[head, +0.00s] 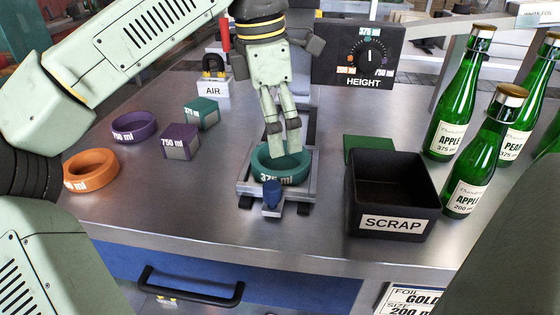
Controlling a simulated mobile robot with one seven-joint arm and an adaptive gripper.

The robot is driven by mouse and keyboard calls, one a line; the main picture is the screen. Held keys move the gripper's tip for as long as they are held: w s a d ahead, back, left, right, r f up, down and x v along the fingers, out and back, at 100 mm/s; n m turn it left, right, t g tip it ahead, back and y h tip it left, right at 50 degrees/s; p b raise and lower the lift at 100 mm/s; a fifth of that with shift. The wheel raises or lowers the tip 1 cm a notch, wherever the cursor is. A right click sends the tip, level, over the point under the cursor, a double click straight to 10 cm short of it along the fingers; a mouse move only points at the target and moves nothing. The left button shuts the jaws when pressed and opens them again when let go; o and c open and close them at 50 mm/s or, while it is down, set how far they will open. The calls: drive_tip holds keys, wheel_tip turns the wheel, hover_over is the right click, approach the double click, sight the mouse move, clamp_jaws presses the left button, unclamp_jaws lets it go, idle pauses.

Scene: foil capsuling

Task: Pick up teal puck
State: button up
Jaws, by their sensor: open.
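The teal puck (281,176) is a ring marked "375 ml". It sits in the grey metal holder (244,186) at the middle of the table. My gripper (284,152) points down over the ring, with its fingers at or just above the ring's opening. The fingers look close together, but the jaws are open and nothing is seen held between them. The fingers hide part of the ring's far rim. I cannot tell whether they touch the ring.
A blue knob (271,194) sits at the holder's front. The black SCRAP bin (393,196) and green bottles (459,110) stand right. An orange ring (91,171), purple ring (134,127), purple block (180,142) and teal block (201,113) are left. The HEIGHT dial box (358,52) stands behind.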

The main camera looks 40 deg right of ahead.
sight(282, 166)
drive_tip(key=shift+s+d+f+p, duration=0.15)
drive_tip(key=shift+f+p, duration=0.2)
drive_tip(key=shift+f, duration=1.05)
drive_tip(key=shift+s+d+f+p, duration=0.15)
drive_tip(key=shift+f+p, duration=0.2)
drive_tip(key=shift+f, duration=1.05)
drive_tip(key=shift+w, duration=0.1)
drive_tip(key=c, duration=1.2)
